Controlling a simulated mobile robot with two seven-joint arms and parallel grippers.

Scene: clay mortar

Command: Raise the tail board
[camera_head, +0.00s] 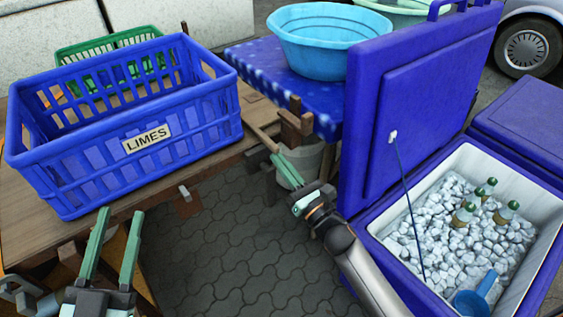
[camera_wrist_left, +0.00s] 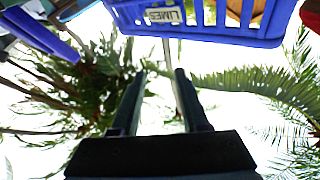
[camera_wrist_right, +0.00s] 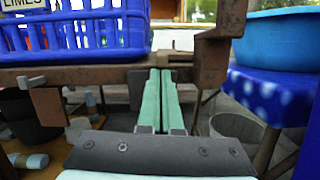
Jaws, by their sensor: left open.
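A wooden deck (camera_head: 215,163) carries the blue crate; a brown rail (camera_wrist_right: 100,75) along its edge shows in the right wrist view. I cannot tell which part is the tail board. My left gripper (camera_head: 120,228) is open and empty, in front of the crate's near side. Its spread fingers (camera_wrist_left: 157,85) show below the crate in the left wrist view. My right gripper (camera_head: 280,163) is by the deck's right end, close to a brown upright bracket (camera_head: 291,127). Its fingers (camera_wrist_right: 160,92) are together, with nothing visible between them. The bracket (camera_wrist_right: 215,55) stands right of them.
The blue LIMES crate (camera_head: 150,143) sits on the deck. A light-blue basin (camera_head: 325,55) stands on a blue spotted table (camera_head: 262,70). An open blue cooler (camera_head: 375,232) with ice and bottles stands right, its lid (camera_head: 425,95) raised. Paved ground (camera_head: 235,255) lies between.

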